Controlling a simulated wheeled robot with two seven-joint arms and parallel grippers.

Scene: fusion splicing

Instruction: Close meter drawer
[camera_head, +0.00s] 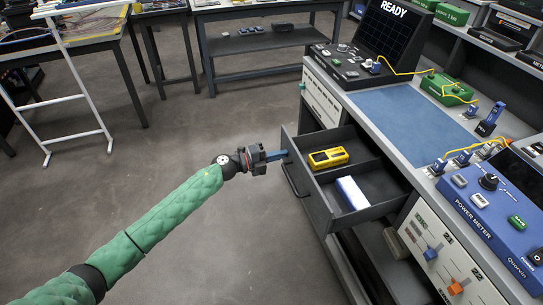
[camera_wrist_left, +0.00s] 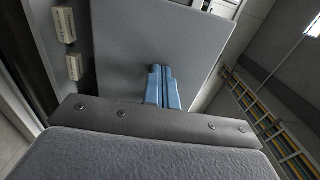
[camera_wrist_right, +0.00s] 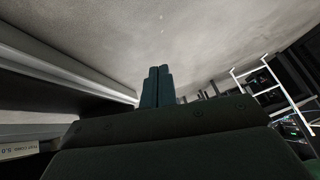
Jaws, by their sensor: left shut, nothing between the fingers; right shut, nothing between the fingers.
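The meter drawer (camera_head: 318,198) stands pulled out from the workbench, its dark front and handle (camera_head: 294,181) facing left. Inside lie a yellow meter (camera_head: 328,157) and a white-and-blue box (camera_head: 352,193), with a divider between them. My left gripper (camera_head: 277,156) is shut and empty, its blue fingertips at the far end of the drawer front. In the left wrist view its closed fingers (camera_wrist_left: 163,88) point at a grey flat panel (camera_wrist_left: 150,35); I cannot tell whether they touch it. My right gripper (camera_wrist_right: 157,87) is shut and empty in the right wrist view, and is not visible in the head view.
The bench top holds a blue mat (camera_head: 403,113), a splicer with a READY screen (camera_head: 393,25) and a blue power meter (camera_head: 490,200). A lower shelf (camera_head: 385,265) is open beneath the drawer. Open floor (camera_head: 225,225) lies left of the drawer. A white rack (camera_head: 75,85) stands further left.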

